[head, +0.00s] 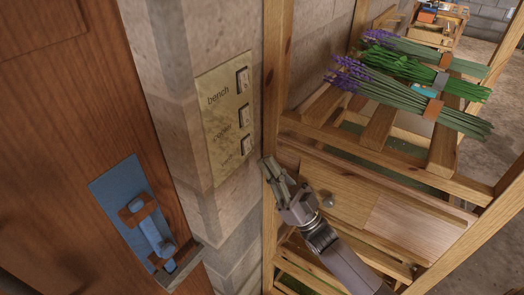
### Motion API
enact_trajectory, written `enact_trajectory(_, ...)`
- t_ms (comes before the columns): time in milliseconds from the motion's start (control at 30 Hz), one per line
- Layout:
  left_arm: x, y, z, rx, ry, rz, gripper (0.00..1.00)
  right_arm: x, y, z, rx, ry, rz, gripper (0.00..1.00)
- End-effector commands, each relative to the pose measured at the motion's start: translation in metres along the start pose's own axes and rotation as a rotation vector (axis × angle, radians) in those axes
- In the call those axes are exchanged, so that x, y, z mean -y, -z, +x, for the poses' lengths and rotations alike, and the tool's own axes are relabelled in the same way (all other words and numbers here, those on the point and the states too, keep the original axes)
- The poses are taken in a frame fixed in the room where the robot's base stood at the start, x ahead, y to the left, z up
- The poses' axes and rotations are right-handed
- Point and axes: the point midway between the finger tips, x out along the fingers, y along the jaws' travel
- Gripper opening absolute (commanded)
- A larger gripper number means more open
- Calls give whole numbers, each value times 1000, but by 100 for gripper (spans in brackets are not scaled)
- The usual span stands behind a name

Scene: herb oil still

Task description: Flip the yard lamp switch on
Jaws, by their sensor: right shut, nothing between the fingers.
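The top one (242,80) is beside the word "bench" and the middle one (244,115) beside "cellar". The lowest switch (247,146) has a faint label that I cannot read clearly, perhaps "yard". I cannot tell which way its rocker is tipped. My right gripper (267,168) is shut and empty, its tips just right of and below the lowest switch. I cannot tell whether it touches the plate. My left gripper is out of view.
A wooden rack (277,90) stands close on the right, its post beside my right gripper. Bundles of lavender (400,85) and green herbs (425,75) lie on its top slats. A wooden door (75,110) with a blue latch plate (122,205) is on the left.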

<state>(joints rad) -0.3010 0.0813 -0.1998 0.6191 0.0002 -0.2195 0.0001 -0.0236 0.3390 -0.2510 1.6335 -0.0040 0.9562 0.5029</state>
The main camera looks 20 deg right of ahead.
Motion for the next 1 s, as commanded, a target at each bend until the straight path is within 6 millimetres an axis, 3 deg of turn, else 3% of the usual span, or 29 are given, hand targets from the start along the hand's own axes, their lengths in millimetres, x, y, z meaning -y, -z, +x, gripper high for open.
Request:
enact_trajectory(200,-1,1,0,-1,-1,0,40,0,0,-47,4,-2,0,0)
enact_trajectory(400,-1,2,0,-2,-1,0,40,0,0,-70,1,0,0,0)
enact_trajectory(1000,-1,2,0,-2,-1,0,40,0,1,-74,0,0,0,0)
